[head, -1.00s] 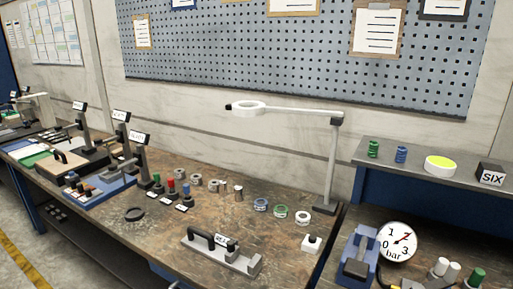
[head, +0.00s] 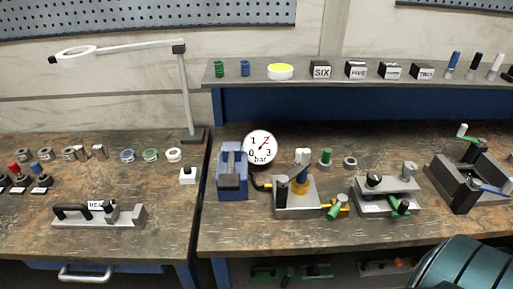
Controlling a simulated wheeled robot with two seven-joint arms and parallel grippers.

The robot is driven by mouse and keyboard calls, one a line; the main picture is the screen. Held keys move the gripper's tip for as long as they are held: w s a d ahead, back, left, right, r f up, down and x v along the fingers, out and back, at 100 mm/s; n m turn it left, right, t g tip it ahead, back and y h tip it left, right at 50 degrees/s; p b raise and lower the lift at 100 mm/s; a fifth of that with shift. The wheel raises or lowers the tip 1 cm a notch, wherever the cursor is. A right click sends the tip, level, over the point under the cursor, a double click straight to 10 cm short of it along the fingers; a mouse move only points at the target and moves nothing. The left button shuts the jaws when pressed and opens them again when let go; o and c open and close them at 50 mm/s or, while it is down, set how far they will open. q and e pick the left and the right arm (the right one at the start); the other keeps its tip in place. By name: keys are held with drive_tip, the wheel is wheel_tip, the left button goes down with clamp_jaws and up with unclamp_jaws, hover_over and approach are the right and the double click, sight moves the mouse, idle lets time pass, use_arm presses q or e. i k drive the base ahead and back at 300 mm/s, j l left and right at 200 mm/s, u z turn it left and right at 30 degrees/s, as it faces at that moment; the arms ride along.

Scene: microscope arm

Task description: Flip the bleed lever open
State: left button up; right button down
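A pressure gauge (head: 260,148) reading in bar stands at the back of the right bench, its hose running to a grey valve block (head: 296,198). A yellow fitting on the block's right side carries a green lever (head: 337,208), tilted up to the right. A second grey block (head: 388,193) to the right has another green lever (head: 399,206) at its front. No label tells me which lever is the bleed lever, and I cannot tell whether either is open. Neither of my grippers is in view.
A blue stand (head: 232,172) is left of the gauge. A grey fixture (head: 467,180) with blue and green handles stands at the far right. A shelf (head: 300,73) with labelled blocks runs behind. The bench (head: 275,235) is clear along its front.

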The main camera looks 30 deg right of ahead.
sight(341, 200)
drive_tip(key=z, duration=1.75)
drive_tip(key=k+j, duration=0.3)
drive_tip(key=i+l, duration=0.3)
